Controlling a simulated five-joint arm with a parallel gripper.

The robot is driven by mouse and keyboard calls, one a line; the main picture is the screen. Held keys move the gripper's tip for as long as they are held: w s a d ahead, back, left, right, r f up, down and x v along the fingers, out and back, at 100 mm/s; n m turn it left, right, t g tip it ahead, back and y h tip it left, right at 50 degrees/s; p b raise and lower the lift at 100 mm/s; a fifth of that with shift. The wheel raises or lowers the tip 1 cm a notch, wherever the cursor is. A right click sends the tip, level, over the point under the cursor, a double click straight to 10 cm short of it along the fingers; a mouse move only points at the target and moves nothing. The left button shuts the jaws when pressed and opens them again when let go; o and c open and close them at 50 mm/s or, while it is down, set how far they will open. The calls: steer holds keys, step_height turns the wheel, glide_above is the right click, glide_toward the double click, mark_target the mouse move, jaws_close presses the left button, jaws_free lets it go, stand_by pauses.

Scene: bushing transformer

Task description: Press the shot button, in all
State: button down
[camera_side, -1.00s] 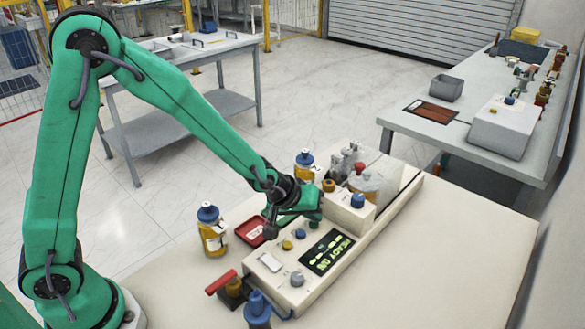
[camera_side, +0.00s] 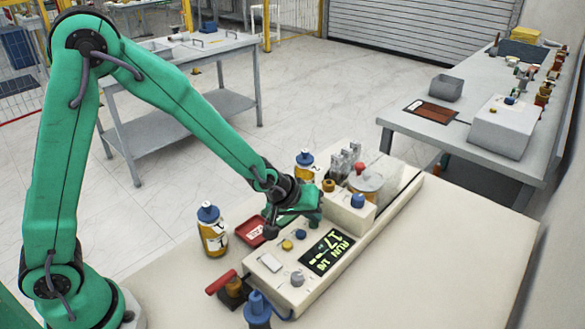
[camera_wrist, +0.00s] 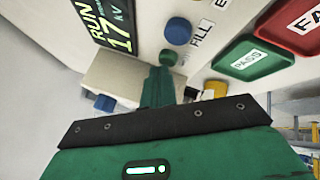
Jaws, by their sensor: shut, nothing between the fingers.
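The long beige tester (camera_side: 345,262) stands on the table with its lit display (camera_side: 326,251), which reads RUN 1/6 and 17. The wrist view shows the display (camera_wrist: 105,27) with "RUN 17 kV". A green round button (camera_wrist: 168,57) sits past a blue button (camera_wrist: 178,32) near the word FILL. No label reading "shot" is legible. My gripper (camera_wrist: 158,75) is shut and empty, its fingertips at or just over the green button; I cannot tell if they touch it. In the side view my gripper (camera_side: 312,212) is low over the panel and partly hides that spot.
A red tray (camera_side: 250,231) and labelled bottles (camera_side: 212,232) stand beside the tester. A red-handled item (camera_side: 228,288) and a blue-topped bottle (camera_side: 257,310) are in front. Green PASS (camera_wrist: 250,60) and red FAIL (camera_wrist: 300,25) trays lie near my gripper. The table's right side is clear.

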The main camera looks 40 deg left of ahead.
mark_target(311, 224)
steer(key=shift+r, duration=0.65)
steer(key=shift+r, duration=2.55)
steer(key=s+a+r+m, duration=0.1)
steer(key=s+a+r, duration=0.3)
steer(key=s, duration=0.4)
steer(key=s+a+r+m+g+y, duration=0.1)
steer(key=s+a+r, duration=0.3)
steer(key=s, duration=0.4)
steer(key=s+a+r+m+y, duration=0.1)
steer(key=s+a+r+m, duration=0.2)
steer(key=s, duration=0.5)
steer(key=shift+s+a+r+g, duration=0.15)
steer(key=shift+a+r+g, duration=0.3)
steer(key=shift+a, duration=0.65)
